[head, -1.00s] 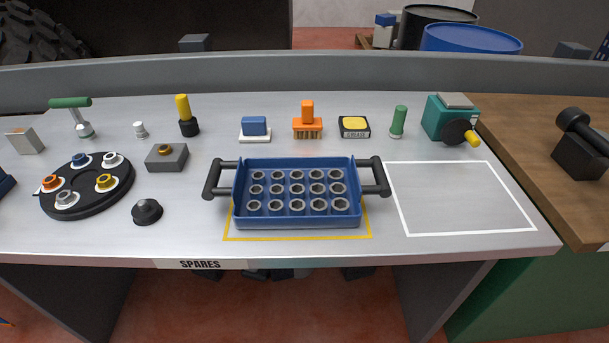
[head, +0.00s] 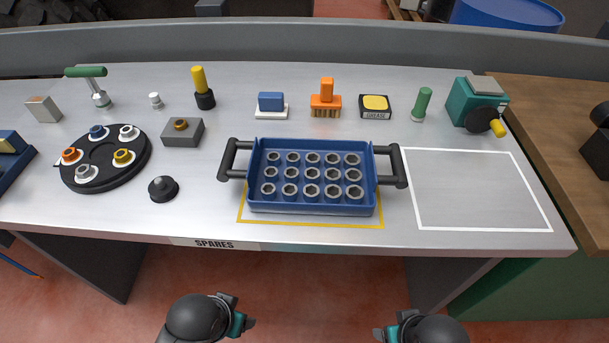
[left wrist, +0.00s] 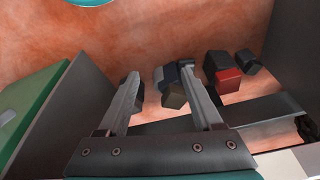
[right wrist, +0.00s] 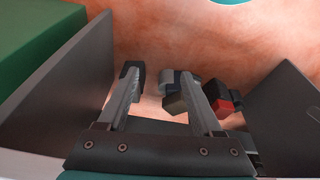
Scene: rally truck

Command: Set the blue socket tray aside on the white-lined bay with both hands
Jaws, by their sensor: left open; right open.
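The blue socket tray (head: 312,210) sits on the bench over a yellow outline, with several grey sockets in its rows. It has a dark left handle (head: 229,160) and a dark right handle (head: 398,166). The white-lined bay (head: 478,190) lies just right of the tray and is empty. My left gripper (head: 243,322) and right gripper (head: 386,334) are low in the head view, in front of the bench and apart from the tray. The left wrist view shows the left fingers (left wrist: 157,88) open and empty. The right wrist view shows the right fingers (right wrist: 160,88) open and empty.
A round black holder (head: 105,182), a black knob (head: 163,189) and a grey block (head: 183,132) stand left of the tray. Brushes, a grease tin (head: 375,106) and a teal machine (head: 476,103) stand behind. The bench front edge (head: 330,247) lies between grippers and tray.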

